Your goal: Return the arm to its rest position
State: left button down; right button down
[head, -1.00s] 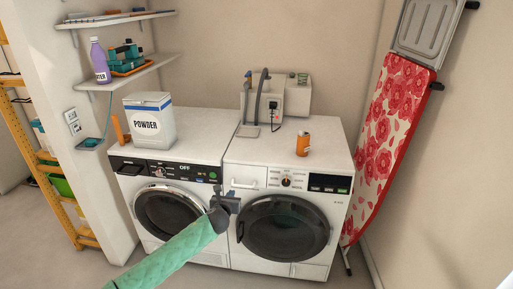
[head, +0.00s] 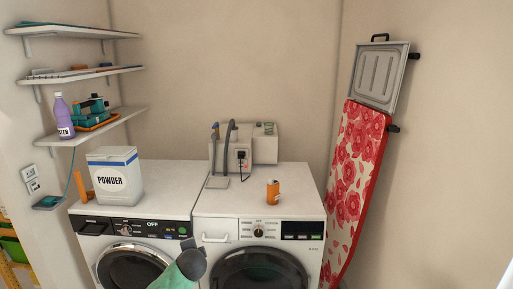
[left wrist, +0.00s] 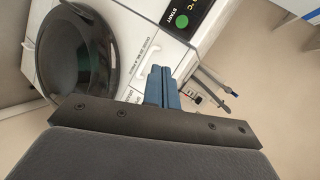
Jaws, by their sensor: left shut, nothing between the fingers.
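My left arm comes up from the bottom edge of the head view, its green sleeve (head: 172,279) ending in a dark wrist end (head: 191,263) in front of the gap between the two machines. The gripper jaws are hidden in that view. In the left wrist view the blue fingers of my left gripper (left wrist: 162,88) are pressed together with nothing between them. My right gripper is in neither view.
The left washer (head: 134,229) and right machine (head: 213,227) stand side by side. On top are a POWDER box (head: 115,180), an orange can (head: 273,192) and a grey pump unit (head: 262,148). Shelves (head: 100,122) hang left; a red floral ironing board (head: 352,170) leans right.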

pick_arm(q)
jog(key=s+d+f+n+g+h, duration=0.1)
jog(key=s+f, duration=0.6)
jog(key=s, duration=1)
jog(key=s+d+f+n+g+h, duration=0.1)
jog(key=s+d+f+n+g, duration=0.2)
jog(key=s, duration=1.4)
jog(key=s+d+f+n+g+h, duration=0.2)
jog(key=s+f+n+g, duration=0.4)
jog(key=s+f, duration=0.5)
jog(key=s+n, duration=0.1)
jog(key=s, duration=0.5)
jog(key=shift+d, duration=0.2)
